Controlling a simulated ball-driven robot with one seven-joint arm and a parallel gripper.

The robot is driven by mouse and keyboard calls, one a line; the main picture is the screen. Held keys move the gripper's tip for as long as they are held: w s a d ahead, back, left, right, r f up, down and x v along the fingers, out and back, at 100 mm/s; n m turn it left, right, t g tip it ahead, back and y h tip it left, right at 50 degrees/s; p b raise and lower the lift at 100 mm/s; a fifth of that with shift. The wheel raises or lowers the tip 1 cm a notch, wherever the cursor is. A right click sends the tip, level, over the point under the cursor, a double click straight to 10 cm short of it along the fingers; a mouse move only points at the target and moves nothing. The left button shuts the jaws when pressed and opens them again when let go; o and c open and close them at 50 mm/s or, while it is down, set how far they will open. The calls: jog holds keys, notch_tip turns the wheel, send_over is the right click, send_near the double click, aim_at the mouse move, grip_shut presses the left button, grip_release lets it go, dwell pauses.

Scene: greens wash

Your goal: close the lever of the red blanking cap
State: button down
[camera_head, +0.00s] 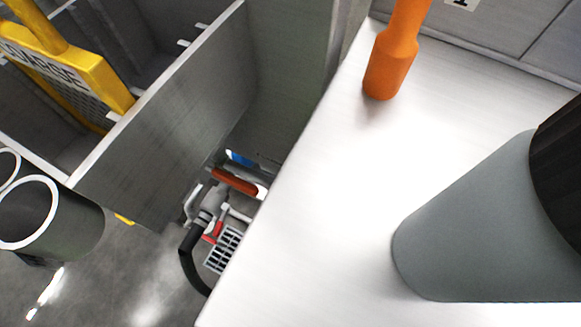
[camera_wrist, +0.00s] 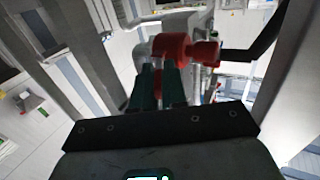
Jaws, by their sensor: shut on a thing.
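In the wrist view a red blanking cap (camera_wrist: 172,47) sits at upper centre, with a narrower red knob-like end on its right and a pale grey fitting on its left. My gripper (camera_wrist: 159,72) reaches up to just below the cap with its two dark green fingers. A narrow red piece, seemingly the cap's lever (camera_wrist: 157,88), shows between the fingers, and they are shut on it. The fingers hide most of this piece, so its angle is unclear. In the head view, red parts (camera_head: 236,181) show among pipe fittings below the bench edge; my gripper cannot be made out there.
A white bench top (camera_head: 330,200) fills the right of the head view, with an orange handle (camera_head: 388,65) on it. A grey tank (camera_head: 165,125) and a yellow piece marked COARSE (camera_head: 70,65) are left. A black hose (camera_head: 187,265) and floor grate (camera_head: 223,250) lie low.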

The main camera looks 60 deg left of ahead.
jog(key=shift+t, duration=0.3)
jog(key=c, duration=1.2)
grip_release()
jog(key=shift+o, duration=0.2)
jog(key=d+p, duration=0.1)
jog(key=d, duration=1)
jog(key=shift+w, duration=0.15)
jog(key=shift+a, duration=0.1)
